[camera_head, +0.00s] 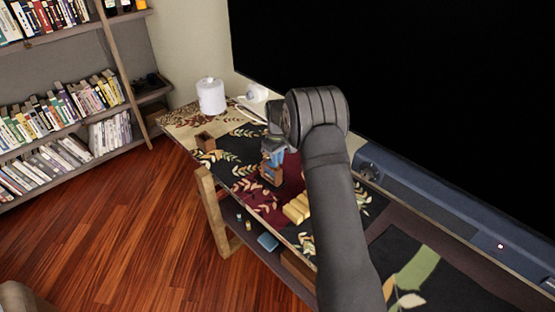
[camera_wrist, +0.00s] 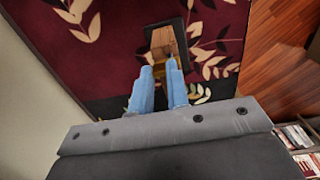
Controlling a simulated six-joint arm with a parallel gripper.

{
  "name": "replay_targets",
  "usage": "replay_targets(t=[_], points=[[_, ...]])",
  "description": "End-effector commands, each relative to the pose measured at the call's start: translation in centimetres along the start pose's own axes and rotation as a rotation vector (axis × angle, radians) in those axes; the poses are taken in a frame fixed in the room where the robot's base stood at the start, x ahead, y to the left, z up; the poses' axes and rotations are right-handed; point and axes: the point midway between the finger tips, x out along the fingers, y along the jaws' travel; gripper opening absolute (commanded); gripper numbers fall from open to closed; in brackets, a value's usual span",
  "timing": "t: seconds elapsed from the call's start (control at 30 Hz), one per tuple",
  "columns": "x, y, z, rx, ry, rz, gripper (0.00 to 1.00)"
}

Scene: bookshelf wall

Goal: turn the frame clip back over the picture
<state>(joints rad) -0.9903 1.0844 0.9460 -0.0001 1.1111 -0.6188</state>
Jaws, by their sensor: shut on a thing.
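My gripper (camera_wrist: 161,73) has two blue fingers, which point at a small brown wooden piece with a dark edge (camera_wrist: 165,40) in the wrist view. This looks like the picture frame, lying on the dark red leaf-patterned cloth. The fingers are shut on a small golden-brown part at its near end, apparently the frame clip; it is mostly hidden between the fingertips, and its angle cannot be told. In the head view my gripper (camera_head: 270,162) is low over the cloth, with a brown piece (camera_head: 270,177) right under the fingers. The picture itself cannot be made out.
A small brown open box (camera_head: 205,142) and a white roll (camera_head: 211,95) stand on the table's far left part. Several yellow bars (camera_head: 297,208) lie near the front edge, right of my gripper. A large black screen (camera_head: 420,80) rises behind the table.

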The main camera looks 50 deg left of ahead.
Motion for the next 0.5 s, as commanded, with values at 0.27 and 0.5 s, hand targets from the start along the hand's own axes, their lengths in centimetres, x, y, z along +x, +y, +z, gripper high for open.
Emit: replay_targets(t=[0.27,0.5], points=[[0.01,0.01,0.01,0.001,0.000,0.000,0.00],[0.01,0.00,0.01,0.001,0.000,0.000,0.37]])
